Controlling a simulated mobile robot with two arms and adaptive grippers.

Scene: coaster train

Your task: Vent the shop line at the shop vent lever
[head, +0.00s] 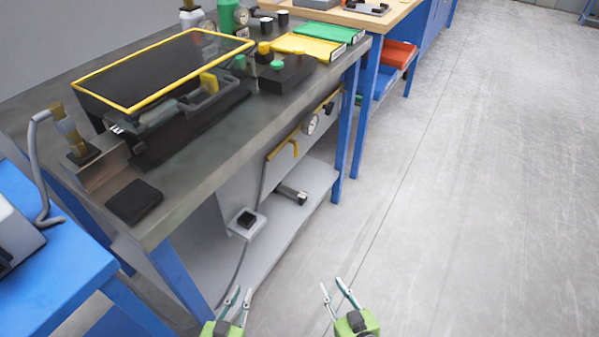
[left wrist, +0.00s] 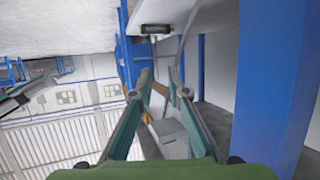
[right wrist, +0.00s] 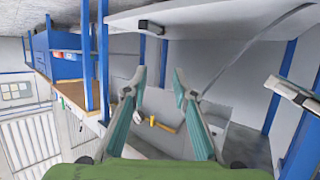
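A yellow lever (head: 283,152) sits on the grey panel under the front edge of the dark workbench (head: 215,148). A round gauge (head: 311,124) is beside it, with another small yellow handle (head: 329,107) further along. I cannot read which one is marked as the shop vent. In the right wrist view the yellow lever (right wrist: 162,125) shows beyond the fingers, near the gauge (right wrist: 138,117). My left gripper (head: 240,291) is open and empty, low in front of the bench. My right gripper (head: 333,284) is open and empty, to its right. Both are apart from the lever.
A lower shelf (head: 275,235) and blue legs (head: 351,130) bound the bench. A blue table (head: 55,275) stands at the left. The floor (head: 480,180) on the right is clear.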

